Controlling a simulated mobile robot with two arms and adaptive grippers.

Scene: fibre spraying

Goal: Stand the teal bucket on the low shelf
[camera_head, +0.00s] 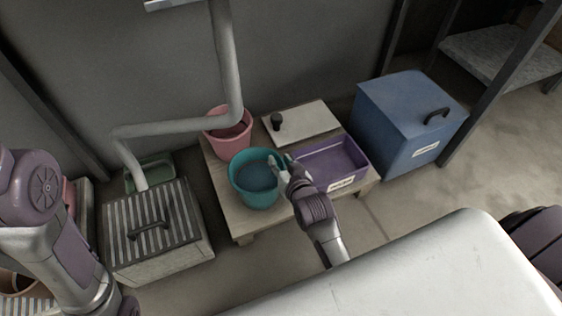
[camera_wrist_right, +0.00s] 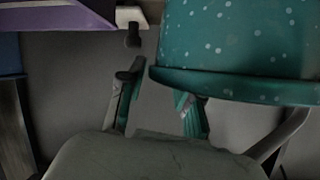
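The teal bucket (camera_head: 258,196) stands upright on a low wooden shelf (camera_head: 222,188), near its front left corner, and looks empty inside. My right gripper (camera_head: 281,163) is at the bucket's right rim. In the right wrist view the speckled bucket (camera_wrist_right: 240,40) fills the upper right, close to the right gripper (camera_wrist_right: 158,98). Its fingers are apart, with one finger outside the bucket and the other partly hidden behind the rim. A gap shows between the outer finger and the bucket wall. My left arm is at the left edge; its gripper is out of view.
A purple tray (camera_head: 347,184) is right of the bucket, a pink bucket (camera_head: 230,143) behind it, and a pale board (camera_head: 305,119) with a dark knob at the back. A blue box (camera_head: 400,125) stands right, a ribbed crate (camera_head: 160,262) left. A grey pipe (camera_head: 226,60) descends behind.

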